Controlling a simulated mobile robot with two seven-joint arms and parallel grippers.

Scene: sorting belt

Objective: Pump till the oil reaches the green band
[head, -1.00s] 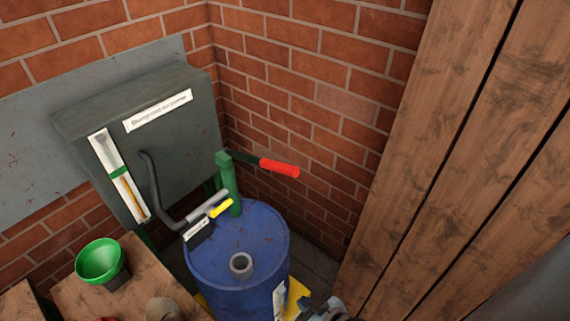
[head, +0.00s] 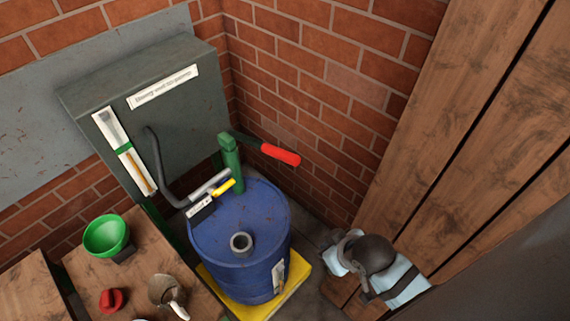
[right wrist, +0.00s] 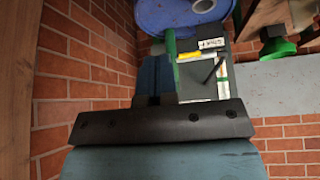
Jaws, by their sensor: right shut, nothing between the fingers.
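The green hand pump (head: 230,163) stands on the blue drum (head: 225,222); its lever ends in a red handle (head: 281,155), raised out to the right. The sight gauge (head: 112,128) on the grey-green tank (head: 185,118) has a green band (head: 124,148); an amber oil column (head: 141,173) shows below that band. My right gripper (head: 338,243) is right of the drum, below and apart from the handle. In the right wrist view its fingers (right wrist: 152,70) are closed and empty; the pump (right wrist: 171,62) shows beside them. My left gripper is out of view.
A dark hose (head: 165,175) runs from tank to pump. A yellow tray (head: 290,299) is under the drum. Brick wall behind and planks at right bound the space.

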